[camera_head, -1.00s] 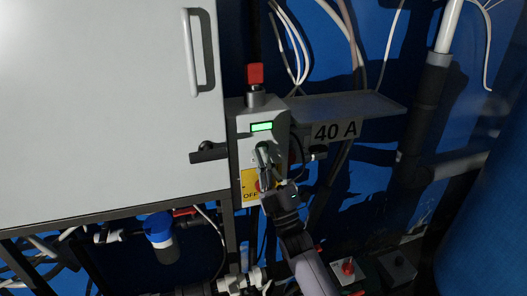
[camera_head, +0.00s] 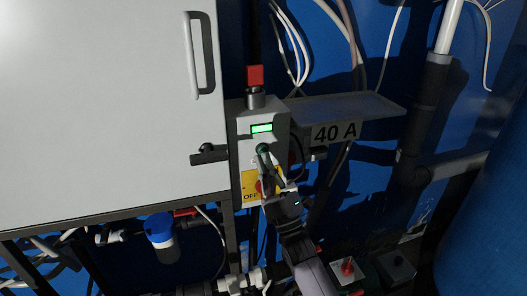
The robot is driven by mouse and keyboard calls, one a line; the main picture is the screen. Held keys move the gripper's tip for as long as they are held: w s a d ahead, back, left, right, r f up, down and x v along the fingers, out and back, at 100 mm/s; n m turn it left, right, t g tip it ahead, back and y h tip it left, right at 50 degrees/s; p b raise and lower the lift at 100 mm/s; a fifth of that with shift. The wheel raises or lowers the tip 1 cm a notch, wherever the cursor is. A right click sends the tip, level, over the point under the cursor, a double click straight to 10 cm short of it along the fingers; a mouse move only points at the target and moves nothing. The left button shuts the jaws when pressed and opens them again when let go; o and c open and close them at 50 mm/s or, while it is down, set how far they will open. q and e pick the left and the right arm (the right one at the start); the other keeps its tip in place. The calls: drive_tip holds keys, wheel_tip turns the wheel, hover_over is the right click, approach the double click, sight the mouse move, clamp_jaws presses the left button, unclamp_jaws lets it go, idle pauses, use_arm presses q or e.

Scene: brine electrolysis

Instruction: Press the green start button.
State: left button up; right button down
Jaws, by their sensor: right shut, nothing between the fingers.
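The green start button (camera_head: 263,148) is on the front of a grey control box (camera_head: 245,125), below a lit green display (camera_head: 262,128). My right gripper (camera_head: 265,156) is shut and empty, with its fingertips at the lower edge of the button. I cannot tell whether they touch it. The gripper partly covers the yellow OFF plate (camera_head: 249,184) and a red button below. My left gripper is not in view.
A large white cabinet (camera_head: 100,110) with a handle (camera_head: 193,55) fills the left. A red-topped lamp (camera_head: 255,76) stands on the box. A grey shelf (camera_head: 345,106) with a "40 A" sign (camera_head: 337,132) juts out at right. Pipes and cables lie below.

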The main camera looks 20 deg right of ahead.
drive_tip(key=s+p, duration=0.2)
drive_tip(key=s, duration=0.3)
drive_tip(key=shift+d, duration=0.1)
drive_tip(key=shift+f+h, duration=0.1)
drive_tip(key=shift+h, duration=0.2)
idle(0.4)
